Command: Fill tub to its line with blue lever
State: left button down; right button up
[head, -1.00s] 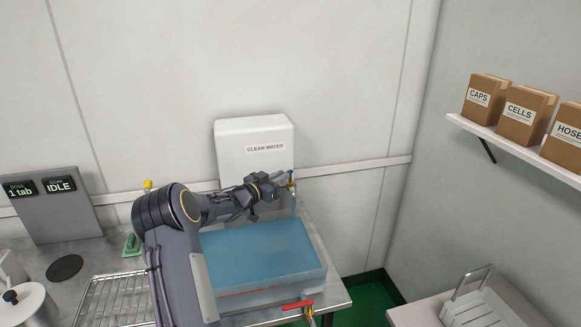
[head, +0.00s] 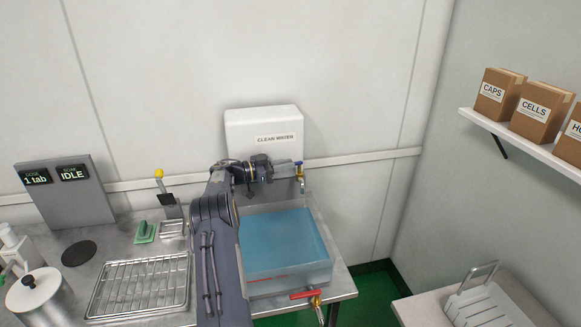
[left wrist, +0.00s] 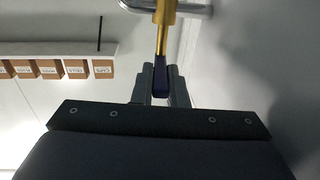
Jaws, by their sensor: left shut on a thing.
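The clear tub (head: 331,268) stands on the bench and holds blue water (head: 280,240). A red line (head: 266,279) runs along its front wall; I cannot tell exactly how the water level sits against it. Above the tub's back right corner is a brass tap (head: 301,182) with the blue lever (head: 298,163). My left gripper (head: 290,166) is shut on this lever. In the left wrist view the fingers (left wrist: 161,88) close around the dark blue lever (left wrist: 161,72) below its brass stem (left wrist: 163,38). No stream shows under the tap now. My right gripper is not in view.
The white clean water tank (head: 262,122) is behind the tub. A red-handled valve (head: 306,294) sticks out at the tub's front. A wire rack (head: 140,284), green piece (head: 145,232) and display panel (head: 66,190) are at left. A shelf (head: 520,142) with boxes is at right.

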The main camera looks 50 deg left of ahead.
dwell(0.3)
pick_arm(q)
jog(key=c, duration=1.4)
grip_release()
jog(key=shift+c, duration=0.2)
jog(key=shift+s, duration=0.1)
jog(key=b+v, duration=0.1)
jog(key=v, duration=0.6)
jog(key=shift+s+a+b, duration=0.15)
jog(key=shift+s+b, duration=0.1)
jog(key=shift+b, duration=0.05)
